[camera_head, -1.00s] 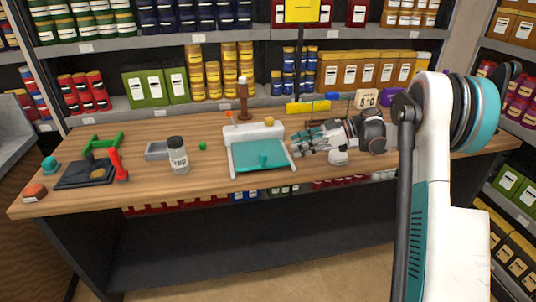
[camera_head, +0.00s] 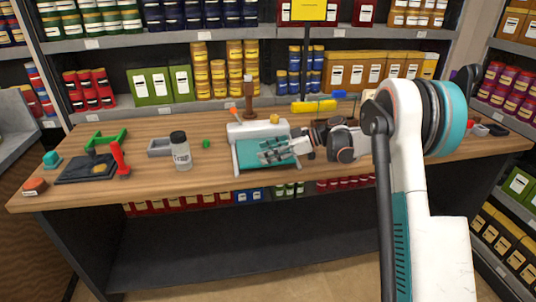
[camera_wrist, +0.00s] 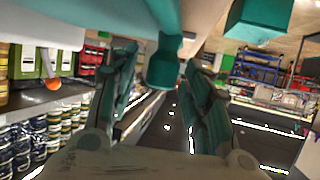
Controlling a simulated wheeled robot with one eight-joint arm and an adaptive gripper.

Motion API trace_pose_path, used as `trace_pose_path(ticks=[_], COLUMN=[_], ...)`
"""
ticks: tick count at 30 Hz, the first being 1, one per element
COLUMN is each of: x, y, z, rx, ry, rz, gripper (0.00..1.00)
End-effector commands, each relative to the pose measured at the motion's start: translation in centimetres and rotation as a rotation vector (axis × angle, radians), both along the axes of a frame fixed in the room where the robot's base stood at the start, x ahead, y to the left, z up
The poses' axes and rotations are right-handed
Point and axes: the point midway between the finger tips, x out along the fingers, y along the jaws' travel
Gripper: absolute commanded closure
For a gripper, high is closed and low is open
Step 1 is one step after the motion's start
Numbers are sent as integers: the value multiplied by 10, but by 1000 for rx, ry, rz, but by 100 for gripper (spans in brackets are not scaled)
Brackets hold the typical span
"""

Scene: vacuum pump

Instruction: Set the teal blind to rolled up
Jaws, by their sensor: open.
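The teal blind (camera_head: 247,157) hangs out as a flat sheet from a white housing (camera_head: 257,128) in the middle of the table. In the wrist view my gripper (camera_wrist: 162,82) is open, with a finger on each side. A teal tab (camera_wrist: 164,63), apparently the blind's pull, hangs between the fingertips. I cannot tell whether the fingers touch it. A teal surface (camera_wrist: 95,12) runs across the top of that view.
A lidded jar (camera_head: 180,152) and a grey tray (camera_head: 160,146) stand left of the blind. A dark board (camera_head: 87,168) with green and red parts lies farther left. A yellow cylinder (camera_head: 314,106) lies behind my arm. Stocked shelves line the back.

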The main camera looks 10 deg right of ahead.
Motion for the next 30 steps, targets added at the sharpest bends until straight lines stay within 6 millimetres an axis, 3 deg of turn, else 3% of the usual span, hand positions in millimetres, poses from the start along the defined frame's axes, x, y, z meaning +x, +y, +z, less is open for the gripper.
trace_pose_path(ticks=[7,13,20,30], x=[0,0,5,67], y=[0,0,0,0], z=[0,0,0,1], rx=[0,0,0,0], ry=[0,0,0,-1], rz=[-1,-1,0,-1], gripper=[56,100,100,100])
